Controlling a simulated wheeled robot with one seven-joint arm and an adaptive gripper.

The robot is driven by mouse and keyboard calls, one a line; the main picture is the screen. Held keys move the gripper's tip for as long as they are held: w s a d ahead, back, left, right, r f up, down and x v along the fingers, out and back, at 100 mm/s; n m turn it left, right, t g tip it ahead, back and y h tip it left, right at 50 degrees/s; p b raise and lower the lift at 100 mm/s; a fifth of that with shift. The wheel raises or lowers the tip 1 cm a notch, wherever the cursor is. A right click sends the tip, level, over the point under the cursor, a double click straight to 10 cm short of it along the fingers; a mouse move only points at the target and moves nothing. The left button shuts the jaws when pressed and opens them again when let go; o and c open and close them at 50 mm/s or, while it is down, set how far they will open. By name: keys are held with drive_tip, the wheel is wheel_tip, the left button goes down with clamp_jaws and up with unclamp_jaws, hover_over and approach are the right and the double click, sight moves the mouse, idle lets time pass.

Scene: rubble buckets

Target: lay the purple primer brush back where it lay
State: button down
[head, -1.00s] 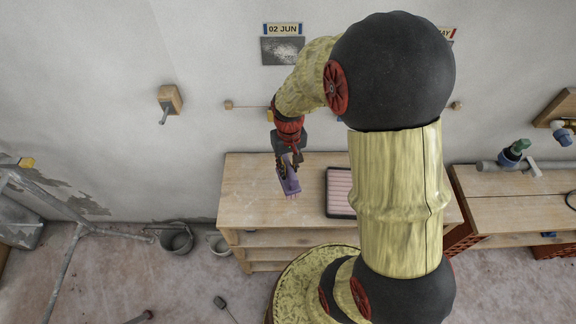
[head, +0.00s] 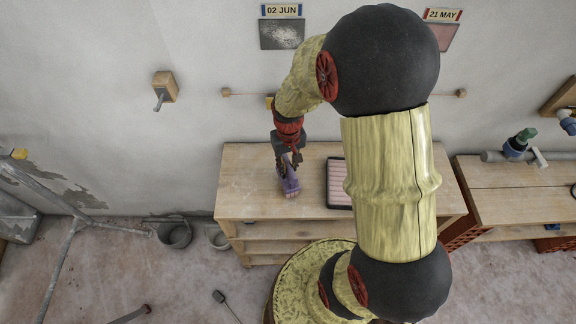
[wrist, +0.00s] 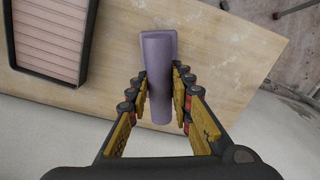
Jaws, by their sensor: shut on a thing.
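The purple primer brush (wrist: 157,75) is between the fingers of my gripper (wrist: 162,95) in the wrist view. My gripper is shut on its handle, and the wider end points away from the wrist. In the head view the brush (head: 289,182) hangs below my gripper (head: 287,165), over the left part of the wooden bench top (head: 245,195). I cannot tell whether the brush touches the wood.
A dark tray with a pink ribbed inside (head: 338,184) lies on the bench right of the brush; it also shows in the wrist view (wrist: 82,45). Buckets (head: 174,234) stand on the floor to the left. The bench top's left part is clear.

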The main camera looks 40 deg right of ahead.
drive_tip(key=shift+f+b, duration=0.35)
drive_tip(key=shift+f, duration=0.3)
drive_tip(key=c, duration=1.6)
unclamp_jaws()
drive_tip(key=o, duration=0.5)
drive_tip(key=shift+c, duration=0.2)
drive_tip(key=o, duration=1.1)
drive_tip(key=shift+o, duration=0.2)
drive_tip(key=shift+r, duration=0.2)
drive_tip(key=shift+r+p, duration=1.1)
drive_tip(key=shift+r, duration=0.1)
drive_tip(key=shift+r, duration=0.1)
